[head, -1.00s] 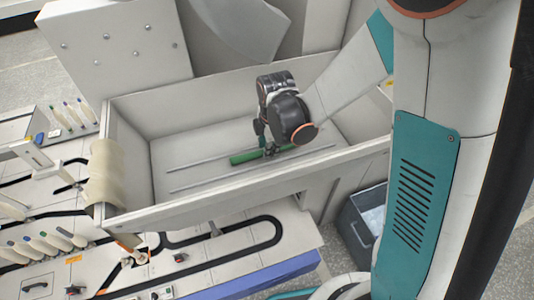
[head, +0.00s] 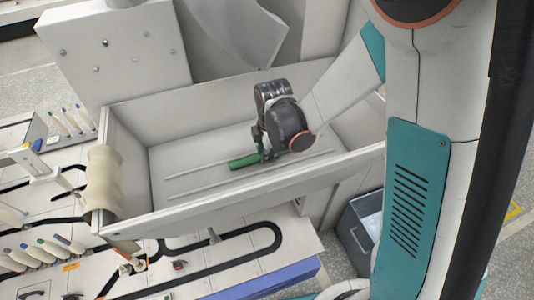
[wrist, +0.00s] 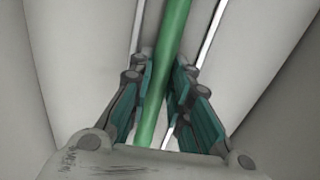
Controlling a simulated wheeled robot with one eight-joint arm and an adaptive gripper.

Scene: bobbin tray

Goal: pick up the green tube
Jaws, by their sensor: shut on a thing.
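The green tube (head: 243,161) shows in the head view inside the white tray (head: 205,199), near the middle of its floor. In the wrist view the green tube (wrist: 168,50) runs lengthwise between the fingers. My gripper (head: 268,153) points down into the tray and is shut on the tube. In the wrist view both fingers of my gripper (wrist: 163,92) lie close along the tube's sides. The tube's right part is hidden by my gripper in the head view. I cannot tell whether the tube touches the tray floor.
Two thin metal rails (head: 250,171) run along the tray floor. The tray walls stand around my gripper. A cream roll (head: 104,178) sits at the tray's left end. A machine with a black track (head: 215,240) is in front, and a grey bin (head: 360,235) stands at the right.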

